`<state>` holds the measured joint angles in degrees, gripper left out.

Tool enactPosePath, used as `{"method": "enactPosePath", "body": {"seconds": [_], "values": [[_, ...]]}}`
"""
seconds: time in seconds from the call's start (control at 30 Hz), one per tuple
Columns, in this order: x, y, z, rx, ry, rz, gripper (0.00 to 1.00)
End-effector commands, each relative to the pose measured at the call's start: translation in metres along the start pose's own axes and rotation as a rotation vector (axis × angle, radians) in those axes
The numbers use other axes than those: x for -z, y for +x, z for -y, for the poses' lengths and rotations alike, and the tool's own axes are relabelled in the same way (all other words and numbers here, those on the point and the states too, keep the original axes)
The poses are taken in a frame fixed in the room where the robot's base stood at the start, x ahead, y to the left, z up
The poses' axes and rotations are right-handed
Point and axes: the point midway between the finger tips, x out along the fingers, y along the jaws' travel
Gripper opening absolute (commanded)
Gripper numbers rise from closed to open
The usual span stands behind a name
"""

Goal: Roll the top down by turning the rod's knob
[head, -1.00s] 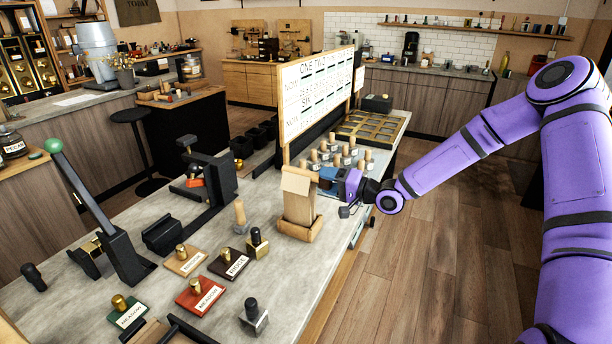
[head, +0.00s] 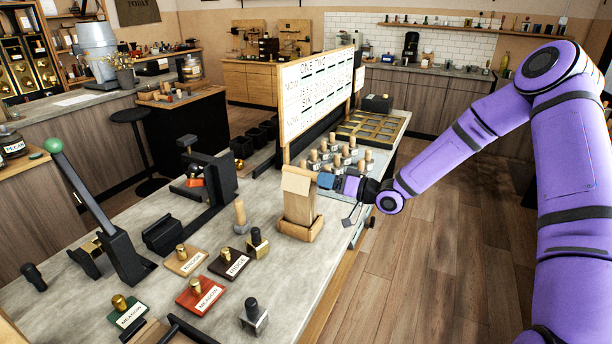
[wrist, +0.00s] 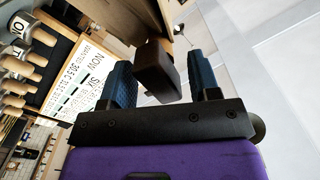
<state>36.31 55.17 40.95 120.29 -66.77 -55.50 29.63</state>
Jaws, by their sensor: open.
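A tan, bag-like upright thing with a folded top (head: 297,182) stands in a wooden holder (head: 300,231) near the counter's right edge. My gripper (head: 325,180) is at the right side of its upper part. In the wrist view a dark brown block-like knob (wrist: 157,68) sits between the two blue fingers of my gripper (wrist: 160,62). The fingers are open, with a gap visible beside the knob. The rod behind the knob is not clearly seen. In the head view the knob is hidden by my gripper.
A lettered board (head: 315,95) stands just behind. Several wooden-handled stamps (head: 340,158) stand beyond my gripper. A brass-coloured divided tray (head: 370,128) lies farther back. Labelled blocks and a green-knobbed lever (head: 85,190) are to the left. Open floor lies right of the counter.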

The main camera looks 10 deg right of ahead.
Motion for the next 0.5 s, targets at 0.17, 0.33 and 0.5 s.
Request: {"method": "enactPosePath", "body": {"seconds": [0.17, 0.33, 0.5], "values": [[-0.0001, 0.0004, 0.0003, 0.0, -0.203, 0.001, 0.56], [0.0002, 0.0, 0.0, 0.0, -0.3, -0.001, 0.56], [0.0002, -0.0001, -0.0001, 0.0, -0.304, -0.001, 0.56]]}}
